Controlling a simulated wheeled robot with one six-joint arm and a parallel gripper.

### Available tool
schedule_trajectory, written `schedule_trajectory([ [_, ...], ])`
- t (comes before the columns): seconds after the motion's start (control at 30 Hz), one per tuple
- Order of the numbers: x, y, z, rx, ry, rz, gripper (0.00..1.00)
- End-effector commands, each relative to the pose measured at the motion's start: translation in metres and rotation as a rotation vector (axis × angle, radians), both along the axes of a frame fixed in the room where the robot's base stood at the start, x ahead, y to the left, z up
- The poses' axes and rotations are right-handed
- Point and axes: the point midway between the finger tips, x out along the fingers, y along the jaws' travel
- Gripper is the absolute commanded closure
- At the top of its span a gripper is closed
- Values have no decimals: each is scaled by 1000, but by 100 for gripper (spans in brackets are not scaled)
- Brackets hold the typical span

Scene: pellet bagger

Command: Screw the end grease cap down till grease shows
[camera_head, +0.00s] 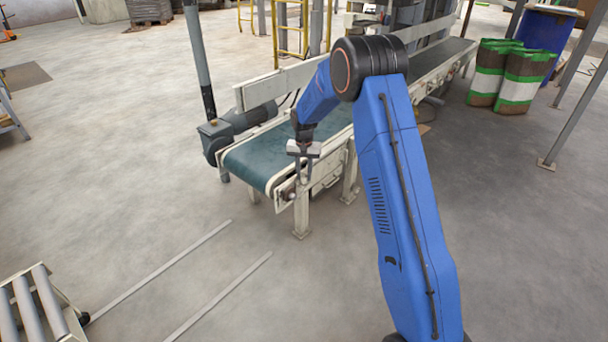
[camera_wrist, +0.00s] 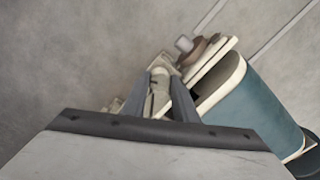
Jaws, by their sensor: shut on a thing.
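My gripper (camera_head: 303,178) is at the near right corner of the belt conveyor (camera_head: 250,160), pointing down beside its side frame. In the wrist view my gripper (camera_wrist: 161,90) has its two grey fingers on either side of a small pale rounded part, which I take to be the end grease cap (camera_wrist: 157,84). The gripper is shut on it. The fingers and wrist hide much of the cap and its seat. No grease can be made out around it. In the head view the cap is too small and covered to tell.
A grey stub with a brown round part (camera_wrist: 197,49) sits on the conveyor's end frame close to my fingers. The green belt (camera_wrist: 248,108) lies to the right. A roller conveyor (camera_head: 40,305) stands at lower left. Filled bags (camera_head: 512,75) and a blue drum (camera_head: 545,35) stand at back right.

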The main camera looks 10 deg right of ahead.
Motion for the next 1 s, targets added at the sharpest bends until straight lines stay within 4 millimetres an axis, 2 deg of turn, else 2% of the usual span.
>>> schedule_trajectory([
  [0.2, 1, 0, 1, 0, -2, -166, 96],
  [0.5, 1, 0, 1, 0, -2, -313, 96],
  [1.0, 1, 0, 1, 0, -2, -362, 96],
])
